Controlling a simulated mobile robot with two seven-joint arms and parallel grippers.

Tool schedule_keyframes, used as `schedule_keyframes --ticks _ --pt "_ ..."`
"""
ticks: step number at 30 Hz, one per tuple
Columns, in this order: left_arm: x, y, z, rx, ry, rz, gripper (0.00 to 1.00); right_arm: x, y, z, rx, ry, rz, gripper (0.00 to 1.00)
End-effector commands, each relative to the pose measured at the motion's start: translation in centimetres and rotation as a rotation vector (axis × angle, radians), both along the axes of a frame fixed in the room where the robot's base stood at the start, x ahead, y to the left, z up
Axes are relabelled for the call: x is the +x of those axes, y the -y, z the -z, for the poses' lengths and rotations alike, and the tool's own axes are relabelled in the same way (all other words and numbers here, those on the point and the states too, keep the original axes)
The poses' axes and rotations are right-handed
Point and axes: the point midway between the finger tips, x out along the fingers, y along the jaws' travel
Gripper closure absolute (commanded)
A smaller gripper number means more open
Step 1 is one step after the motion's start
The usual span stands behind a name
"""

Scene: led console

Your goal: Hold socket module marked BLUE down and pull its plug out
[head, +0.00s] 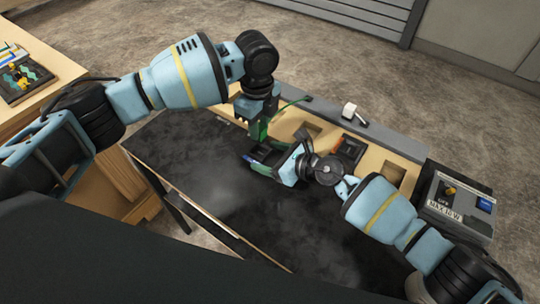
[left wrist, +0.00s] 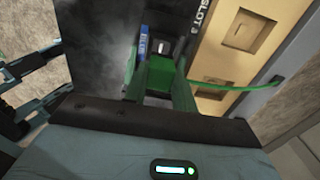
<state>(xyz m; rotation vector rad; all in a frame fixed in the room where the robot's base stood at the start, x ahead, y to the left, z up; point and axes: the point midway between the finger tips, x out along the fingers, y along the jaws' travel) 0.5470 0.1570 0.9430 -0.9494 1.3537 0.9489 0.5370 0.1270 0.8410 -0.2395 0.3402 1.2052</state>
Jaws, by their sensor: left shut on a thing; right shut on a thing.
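The dark socket module (head: 250,158), with a blue label (left wrist: 143,46), is at the near side of the wooden console. My right gripper (head: 283,166) is shut on this module from the right. My left gripper (head: 258,124) is above it, pointing down and shut on the green plug. The green plug (left wrist: 160,76) shows between the fingers in the left wrist view, close against the module. A green cable (left wrist: 232,87) runs from the plug to the console's back strip. The fingers hide the join, so I cannot tell how deep the plug sits.
The wooden console (head: 397,157) has square recesses, and an orange-and-dark module (head: 348,150) sits in it. A grey control box (head: 458,208) is at the right. The black tabletop (head: 215,180) in front is clear.

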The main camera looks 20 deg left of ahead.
Motion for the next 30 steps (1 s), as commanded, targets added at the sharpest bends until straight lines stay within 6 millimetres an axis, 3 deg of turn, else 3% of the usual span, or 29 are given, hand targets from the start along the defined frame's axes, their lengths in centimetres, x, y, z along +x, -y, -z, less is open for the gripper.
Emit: schedule_keyframes --ticks 1,12,13,18,30 --pt "0.0 0.0 0.0 -0.001 -0.001 0.000 0.96 -0.2 0.2 0.7 -0.009 -0.008 -0.003 0.54" --pt "0.0 0.0 -0.2 0.000 -0.001 0.000 0.96 -0.3 0.2 0.7 -0.010 -0.008 -0.003 0.54" --pt "0.0 0.0 -0.2 0.000 -0.001 0.000 0.96 -0.3 0.2 0.7 -0.010 -0.008 -0.003 0.25" --pt "0.0 0.0 -0.2 0.000 -0.001 0.000 0.96 -0.2 0.1 0.5 -0.006 -0.006 -0.002 0.03" --pt "0.1 0.0 -1.1 0.000 0.009 0.000 0.96 -0.2 0.8 -0.3 -0.003 0.000 0.001 0.02"
